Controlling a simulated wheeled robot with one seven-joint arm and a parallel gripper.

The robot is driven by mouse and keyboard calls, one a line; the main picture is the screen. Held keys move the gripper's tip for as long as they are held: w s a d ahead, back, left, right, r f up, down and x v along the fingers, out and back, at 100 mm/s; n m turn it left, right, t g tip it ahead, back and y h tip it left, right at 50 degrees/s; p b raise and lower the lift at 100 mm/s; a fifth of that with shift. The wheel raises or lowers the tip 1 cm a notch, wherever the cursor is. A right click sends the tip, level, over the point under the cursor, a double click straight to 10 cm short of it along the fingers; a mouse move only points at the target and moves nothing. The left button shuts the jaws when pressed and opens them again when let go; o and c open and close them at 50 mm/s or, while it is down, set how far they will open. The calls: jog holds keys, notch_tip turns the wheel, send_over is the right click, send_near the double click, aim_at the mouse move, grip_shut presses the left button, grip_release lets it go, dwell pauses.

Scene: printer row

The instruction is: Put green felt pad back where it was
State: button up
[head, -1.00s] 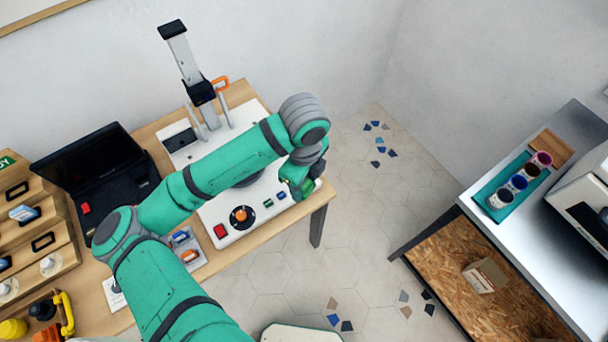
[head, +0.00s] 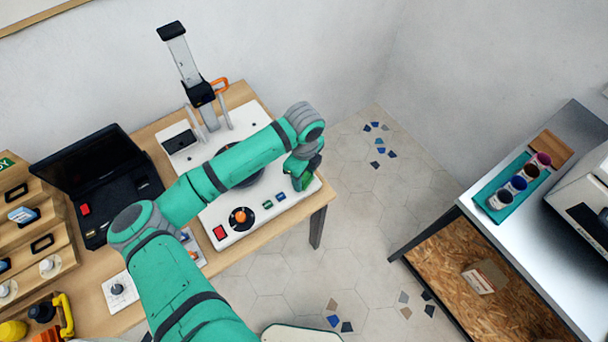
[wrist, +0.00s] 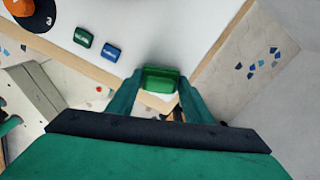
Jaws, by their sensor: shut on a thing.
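The green felt pad (wrist: 160,78) is a small dark-green block in the wrist view, held between the two fingertips of my gripper (wrist: 158,90). My gripper is shut on it. In the head view my gripper (head: 302,180) is over the right corner of the white machine plate (head: 210,215), and the green there is partly covered by my wrist. I cannot tell whether the pad touches the plate or hangs just above it.
The plate carries an orange knob (head: 241,216), a red button (head: 219,231), a green button (head: 268,204) and a blue button (head: 280,196). The table's right edge is close by. An open black case (head: 100,190) stands left. A separate bench (head: 560,200) stands right.

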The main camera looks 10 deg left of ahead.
jog(key=shift+a, duration=0.15)
jog(key=o, duration=1.1)
jog(key=shift+s+d+f, duration=0.1)
jog(key=shift+d, duration=0.15)
